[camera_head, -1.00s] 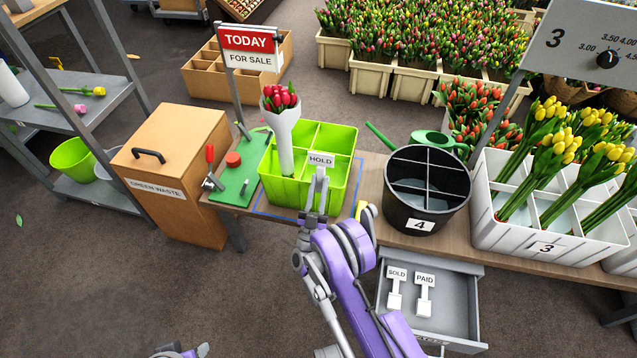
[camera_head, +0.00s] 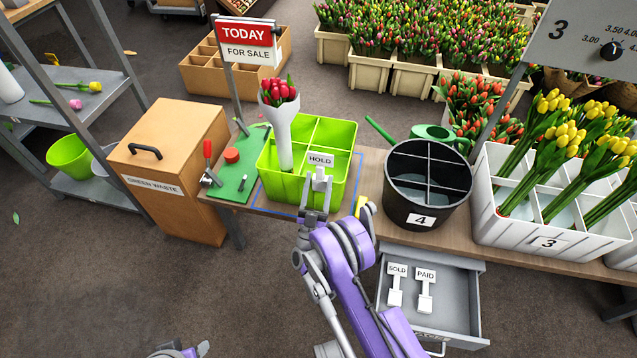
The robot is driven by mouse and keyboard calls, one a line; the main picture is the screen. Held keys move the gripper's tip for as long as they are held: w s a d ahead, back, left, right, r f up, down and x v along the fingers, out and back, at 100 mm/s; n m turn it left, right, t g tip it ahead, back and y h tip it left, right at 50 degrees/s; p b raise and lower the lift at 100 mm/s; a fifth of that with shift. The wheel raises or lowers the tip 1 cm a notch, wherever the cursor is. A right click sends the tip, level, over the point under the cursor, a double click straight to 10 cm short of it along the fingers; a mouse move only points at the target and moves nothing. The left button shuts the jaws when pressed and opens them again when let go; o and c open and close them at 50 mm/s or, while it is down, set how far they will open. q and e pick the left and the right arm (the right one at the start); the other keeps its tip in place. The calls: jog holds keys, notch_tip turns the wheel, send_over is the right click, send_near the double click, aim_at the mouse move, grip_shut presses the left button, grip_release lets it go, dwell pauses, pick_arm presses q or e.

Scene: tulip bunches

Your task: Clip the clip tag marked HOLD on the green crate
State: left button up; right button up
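The green crate (camera_head: 351,133) stands on the wooden bench, inside a blue outline. A wrapped bunch of red tulips (camera_head: 282,118) stands in its left part. The white clip tag marked HOLD (camera_head: 320,160) is upright at the crate's front rim, its face readable. My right gripper (camera_head: 319,180) is at that rim, directly below the tag face, with its fingers closed around the tag's lower part. The fingers hide the clip, so I cannot tell whether it grips the rim. My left gripper (camera_head: 190,351) shows only partly at the bottom edge, away from the bench.
An open drawer (camera_head: 460,304) below the bench holds tags marked SOLD (camera_head: 397,270) and PAID (camera_head: 426,275). A black bucket (camera_head: 424,215) stands right of the crate; a green board (camera_head: 238,181) with a red-handled clamp lies left. A sign post rises behind.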

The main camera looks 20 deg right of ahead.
jog(key=p+v, duration=0.3)
jog(key=v, duration=0.7)
jog(key=shift+s+a+f, duration=0.2)
jog(key=shift+s, duration=0.05)
dwell(0.5)
